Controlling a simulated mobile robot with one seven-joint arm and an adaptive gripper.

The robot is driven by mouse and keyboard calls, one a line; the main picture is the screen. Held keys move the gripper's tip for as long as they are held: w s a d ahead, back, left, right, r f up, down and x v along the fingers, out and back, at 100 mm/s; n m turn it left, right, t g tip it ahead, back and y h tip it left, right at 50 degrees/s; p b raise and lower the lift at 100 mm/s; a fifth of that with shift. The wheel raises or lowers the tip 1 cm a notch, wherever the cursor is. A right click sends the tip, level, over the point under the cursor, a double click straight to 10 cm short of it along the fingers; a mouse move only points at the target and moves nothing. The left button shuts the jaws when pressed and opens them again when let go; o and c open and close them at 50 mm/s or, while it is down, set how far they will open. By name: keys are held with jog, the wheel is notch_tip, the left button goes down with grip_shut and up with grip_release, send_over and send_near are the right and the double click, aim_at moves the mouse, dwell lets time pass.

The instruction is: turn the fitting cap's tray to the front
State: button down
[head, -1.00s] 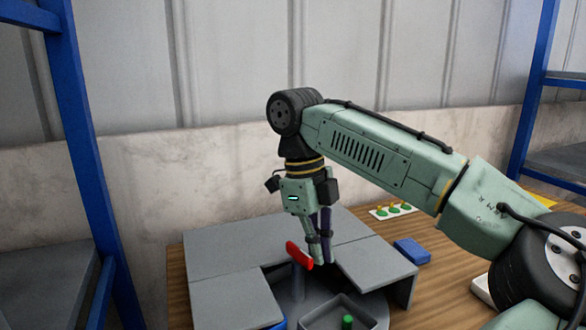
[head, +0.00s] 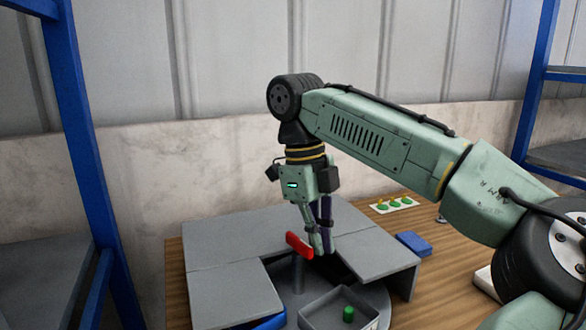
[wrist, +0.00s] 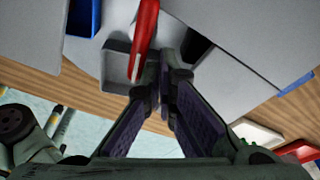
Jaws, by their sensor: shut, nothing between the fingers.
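A red handle (head: 298,244) stands on a grey post at the centre of a round grey turntable (head: 376,300). An open grey tray (head: 312,314) at the front holds a small green piece (head: 348,313); I cannot tell whether this is the fitting cap. A blue tray (head: 270,322) shows partly beside it, under the cover. My gripper (head: 322,250) points down with its fingers together and empty, just right of the handle. In the wrist view the fingertips (wrist: 166,76) are close beside the red handle (wrist: 145,30); contact is unclear. The grey tray (wrist: 117,62) lies beyond them.
Flat grey cover panels (head: 230,290) surround the opening and hide most of the turntable. A blue block (head: 413,243) and a white card with green and yellow pieces (head: 393,203) lie on the wooden table to the right. Blue shelf racks (head: 85,140) stand at both sides.

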jog(key=shift+w+d+r, duration=0.1)
jog(key=shift+d, duration=0.05)
jog(key=r+p, duration=0.6)
jog(key=p, duration=0.1)
jog(key=shift+w+d, duration=0.15)
jog(key=shift+d, duration=0.05)
jog(key=shift+f, duration=0.1)
dwell(0.5)
